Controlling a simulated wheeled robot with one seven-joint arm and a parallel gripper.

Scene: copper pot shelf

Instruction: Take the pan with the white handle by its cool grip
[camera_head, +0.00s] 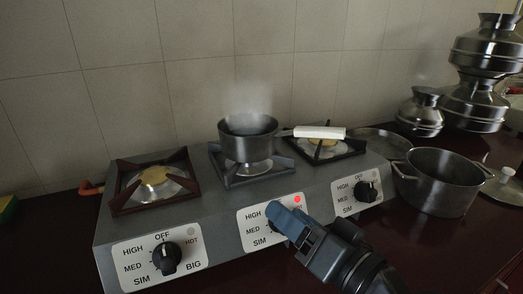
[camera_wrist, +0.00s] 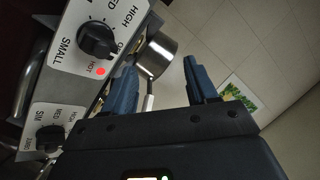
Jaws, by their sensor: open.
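The steel pan (camera_head: 248,142) sits on the middle burner with steam rising above it. Its handle points right, and a white grip (camera_head: 320,132) covers the outer part, above the right burner. In the wrist view the pan (camera_wrist: 158,55) shows beyond my fingers, with the white grip (camera_wrist: 148,103) partly hidden below it. My gripper (camera_head: 284,213) is open and empty in front of the stove's middle panel, below and apart from the handle. Its two blue fingers (camera_wrist: 160,65) are spread in the wrist view. It partly hides the middle knob in the head view.
The middle panel's red hot light (camera_head: 297,199) is lit. The left burner (camera_head: 153,178) is empty. A two-handled pot (camera_head: 437,180) and stacked steel vessels (camera_head: 474,98) stand right of the stove. The left knob (camera_head: 167,257) and right knob (camera_head: 366,191) stick out from the front.

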